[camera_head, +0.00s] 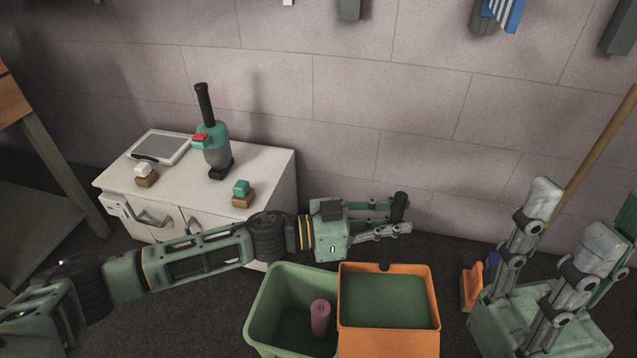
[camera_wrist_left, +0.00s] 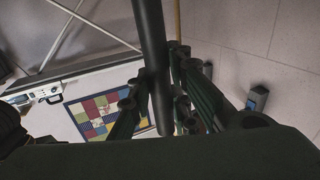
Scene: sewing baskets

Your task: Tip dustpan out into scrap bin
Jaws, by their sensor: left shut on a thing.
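My left gripper (camera_head: 400,213) is shut on a black handle (camera_head: 399,203). The handle leads down to the back rim of an orange box-like pan with a green inner face (camera_head: 390,343), which looks like the dustpan. In the left wrist view the dark handle (camera_wrist_left: 152,60) runs between the fingers (camera_wrist_left: 158,105). A green open bin (camera_head: 262,308), which looks like the scrap bin, stands directly left of the pan. A pink cylinder (camera_head: 320,318) is inside the bin. I cannot tell whether the pan overlaps the bin's rim. My right gripper (camera_head: 574,218) is open at the right.
A white cabinet (camera_head: 270,170) at the back left holds a teal-and-grey tool (camera_head: 213,145), a flat grey device (camera_head: 162,147) and small blocks. A wooden pole (camera_head: 600,142) leans behind my right gripper, near an orange object (camera_head: 472,288). A patchwork panel (camera_wrist_left: 103,112) shows in the wrist view.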

